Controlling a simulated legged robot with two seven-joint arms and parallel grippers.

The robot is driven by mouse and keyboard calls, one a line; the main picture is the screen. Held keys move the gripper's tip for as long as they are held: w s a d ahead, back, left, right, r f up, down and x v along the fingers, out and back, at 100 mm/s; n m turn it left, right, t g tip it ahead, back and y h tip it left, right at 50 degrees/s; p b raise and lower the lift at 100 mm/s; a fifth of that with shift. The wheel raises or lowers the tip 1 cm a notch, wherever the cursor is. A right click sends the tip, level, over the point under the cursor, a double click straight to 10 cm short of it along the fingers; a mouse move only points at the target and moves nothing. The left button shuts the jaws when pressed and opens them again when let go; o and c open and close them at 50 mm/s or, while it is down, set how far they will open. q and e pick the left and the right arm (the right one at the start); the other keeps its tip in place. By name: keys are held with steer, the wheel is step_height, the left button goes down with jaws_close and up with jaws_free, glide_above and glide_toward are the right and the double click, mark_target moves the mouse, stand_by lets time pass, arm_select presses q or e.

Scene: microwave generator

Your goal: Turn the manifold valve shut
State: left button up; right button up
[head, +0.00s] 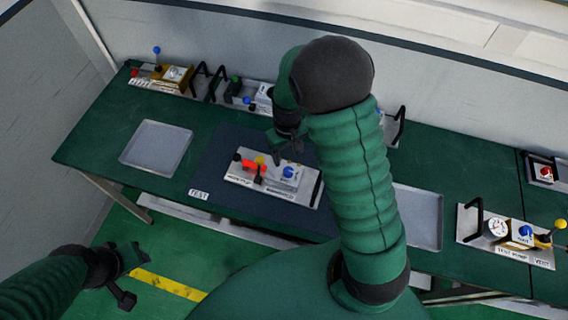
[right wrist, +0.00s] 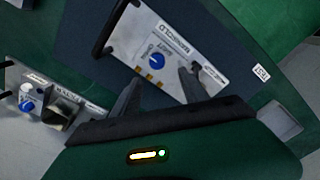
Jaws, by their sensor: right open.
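The manifold (head: 240,181) is a pale panel lying on the dark mat marked TEST. In the right wrist view the blue knob (right wrist: 156,60) has a white pointer line and sits on the panel labelled MANIFOLD (right wrist: 140,35). My right gripper (head: 288,148) is open and empty above the panel's blue-knob end. Its fingers (right wrist: 160,92) show spread in the right wrist view, with the knob beyond them. My left gripper (head: 130,277) is open and empty, low at the left, away from the bench.
A grey tray (head: 157,147) lies left of the mat and another (head: 425,215) lies right of it, partly behind my right arm. More panels with handles stand along the back (head: 170,76) and at the right, including a test pump unit (head: 505,240).

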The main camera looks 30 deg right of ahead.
mark_target(289, 168)
steer(key=f, duration=0.3)
steer(key=f+p, duration=0.1)
steer(key=f, duration=0.1)
steer(key=d+f, duration=0.1)
steer(key=f, duration=0.2)
steer(key=shift+s+f, duration=0.25)
steer(key=shift+f, duration=0.05)
steer(key=shift+w+f, duration=0.15)
steer(key=shift+f, duration=0.1)
steer(key=shift+a, duration=0.25)
steer(key=shift+s+a+r, duration=0.2)
steer(key=c, duration=0.3)
steer(key=shift+c, duration=1.3)
arm_select(q)
steer(key=shift+s+d+r, duration=0.25)
steer(key=shift+r, duration=0.25)
steer(key=shift+s+d+r, duration=0.2)
steer(key=shift+s+r, duration=0.05)
steer(key=shift+r, duration=0.25)
arm_select(e)
steer(key=shift+d, duration=0.25)
jaws_close()
